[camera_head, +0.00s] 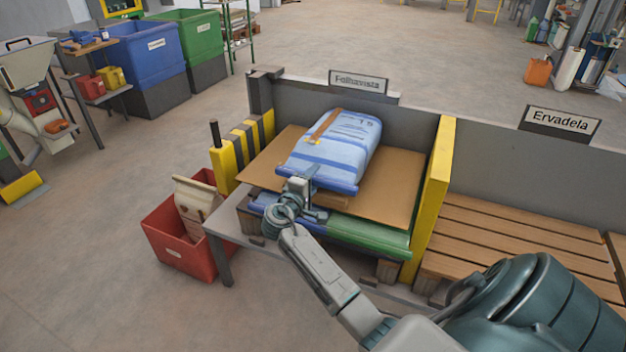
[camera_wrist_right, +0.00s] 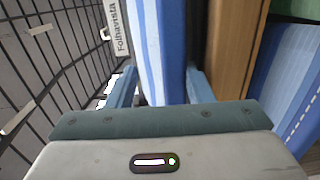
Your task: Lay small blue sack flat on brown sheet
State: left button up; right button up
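A small blue sack (camera_head: 335,148), pale blue with white and darker stripes, is over the brown sheet (camera_head: 398,190) in the Folhavista bay. Its near end seems a little above the sheet, with a gap showing in the right wrist view; I cannot tell whether the far end touches. My right gripper (camera_head: 308,187) is at the sack's near edge. In the right wrist view its two fingers lie either side of the sack (camera_wrist_right: 160,45) and appear shut on it. My left gripper is not in view.
Under the sheet lie a green sack (camera_head: 370,238) and a blue one. A yellow divider (camera_head: 436,195) stands right of the stack, a yellow-black post (camera_head: 240,145) left. A red crate (camera_head: 175,255) holds a paper sack. The Ervadela pallet (camera_head: 520,240) is bare.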

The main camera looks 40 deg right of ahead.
jog(key=shift+s+a+f, duration=0.1)
jog(key=shift+a+f, duration=0.05)
jog(key=shift+a, duration=0.1)
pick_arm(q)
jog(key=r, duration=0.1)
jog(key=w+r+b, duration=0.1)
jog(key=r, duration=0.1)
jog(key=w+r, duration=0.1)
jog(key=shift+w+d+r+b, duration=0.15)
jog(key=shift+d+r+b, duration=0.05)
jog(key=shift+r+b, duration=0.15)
pick_arm(e)
jog(key=v, duration=1)
jog(key=shift+r, duration=0.25)
jog(key=shift+s+a, duration=0.1)
